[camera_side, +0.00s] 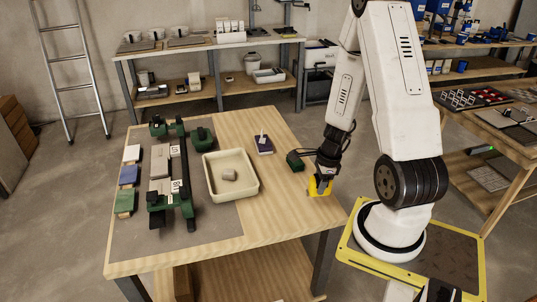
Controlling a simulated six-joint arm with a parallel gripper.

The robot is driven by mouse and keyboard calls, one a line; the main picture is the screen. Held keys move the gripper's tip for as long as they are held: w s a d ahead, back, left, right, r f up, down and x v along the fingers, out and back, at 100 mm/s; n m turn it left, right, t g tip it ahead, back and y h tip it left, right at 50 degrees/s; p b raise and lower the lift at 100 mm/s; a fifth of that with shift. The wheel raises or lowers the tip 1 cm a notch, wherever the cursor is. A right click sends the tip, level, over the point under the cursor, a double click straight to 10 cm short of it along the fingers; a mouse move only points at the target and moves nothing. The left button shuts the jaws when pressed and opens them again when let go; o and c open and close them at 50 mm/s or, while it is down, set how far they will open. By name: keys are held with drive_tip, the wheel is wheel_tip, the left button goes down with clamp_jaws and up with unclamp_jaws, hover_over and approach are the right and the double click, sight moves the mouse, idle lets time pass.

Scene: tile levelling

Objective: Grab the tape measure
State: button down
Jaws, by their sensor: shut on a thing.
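The tape measure (314,187) is a yellow object at the right edge of the wooden table. My gripper (320,184) points down over it and is shut on it. The fingers cover part of the tape measure. I cannot tell whether it touches the table top or is slightly raised.
A cream tray (252,192) with a grey lump (229,174) stands mid-table. Left of it is a green and black clamp frame (189,187). A dark blue box (263,145) and a dark green object (294,160) lie near my gripper. The table's front right is clear.

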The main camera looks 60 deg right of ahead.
drive_tip(key=shift+r, duration=2.7)
